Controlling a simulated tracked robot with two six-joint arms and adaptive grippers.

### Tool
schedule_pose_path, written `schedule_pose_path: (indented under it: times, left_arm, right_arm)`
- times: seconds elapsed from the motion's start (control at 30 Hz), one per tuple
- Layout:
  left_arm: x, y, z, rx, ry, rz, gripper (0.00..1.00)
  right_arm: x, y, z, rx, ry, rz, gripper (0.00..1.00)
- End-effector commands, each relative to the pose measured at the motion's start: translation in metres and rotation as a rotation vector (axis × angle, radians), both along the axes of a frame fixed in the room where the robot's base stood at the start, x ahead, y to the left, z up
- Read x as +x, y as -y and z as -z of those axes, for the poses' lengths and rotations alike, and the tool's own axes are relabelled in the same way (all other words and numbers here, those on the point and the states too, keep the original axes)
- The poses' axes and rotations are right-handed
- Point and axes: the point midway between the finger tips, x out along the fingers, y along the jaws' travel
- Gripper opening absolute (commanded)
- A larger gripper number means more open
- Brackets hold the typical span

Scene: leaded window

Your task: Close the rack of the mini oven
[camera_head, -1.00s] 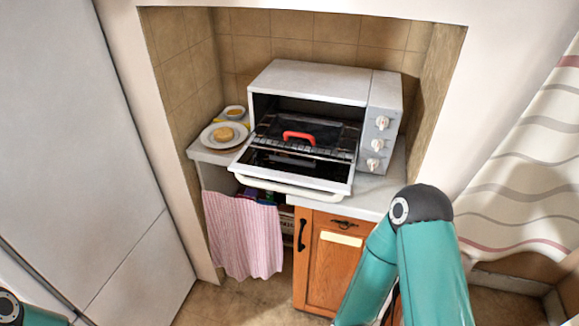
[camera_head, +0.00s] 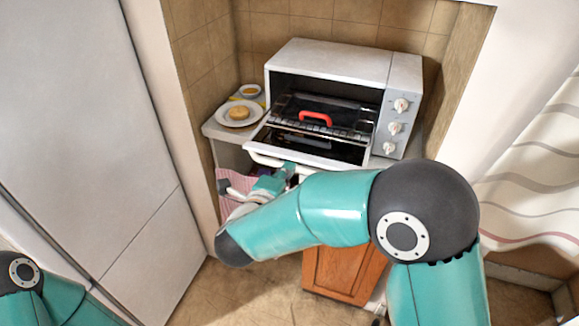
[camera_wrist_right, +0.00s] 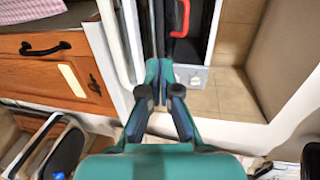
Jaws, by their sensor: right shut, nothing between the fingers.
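The mini oven (camera_head: 330,60) stands on the counter with its door (camera_head: 310,148) folded down open. The rack (camera_head: 345,133) is slid partly out over the door, with a dark tray and a red handle (camera_head: 315,119) on it. The red handle also shows in the right wrist view (camera_wrist_right: 181,18). My right gripper (camera_head: 291,170) is in front of the door's front edge, near the white door handle (camera_head: 265,160). In the right wrist view my right gripper's fingers (camera_wrist_right: 159,70) are together and empty, pointing toward the oven. Only my left arm shows; its gripper is out of view.
A plate with a round bun (camera_head: 239,113) and a small bowl (camera_head: 250,90) stand left of the oven. The oven's knobs (camera_head: 396,127) are on its right. A wooden cabinet (camera_head: 340,272) is below. Alcove walls close in both sides.

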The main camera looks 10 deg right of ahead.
Motion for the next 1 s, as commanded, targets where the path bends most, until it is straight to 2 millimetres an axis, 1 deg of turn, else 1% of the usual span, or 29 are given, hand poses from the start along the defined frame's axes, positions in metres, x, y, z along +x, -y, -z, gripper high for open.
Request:
schedule_pose_path:
  times: [0.03,0.3,0.5,0.7,1.0]
  left_arm:
    - [0.000,0.000,-0.005,0.000,0.000,0.000,0.40]
    - [0.000,0.000,-0.024,0.000,0.000,0.000,0.40]
    - [0.000,0.000,-0.038,0.000,0.000,0.000,0.40]
    - [0.000,0.000,-0.044,0.000,0.000,0.000,0.40]
    - [0.000,0.000,-0.044,0.000,0.000,0.000,0.40]
  right_arm:
    - [0.007,0.006,0.000,-0.001,-0.003,0.004,0.00]
    - [0.051,0.036,0.010,-0.002,-0.005,0.002,0.00]
    - [0.080,0.056,0.017,-0.003,-0.005,0.001,0.00]
    - [0.095,0.064,0.022,-0.003,-0.004,-0.003,0.00]
    - [0.098,0.066,0.025,-0.004,-0.004,-0.005,0.00]
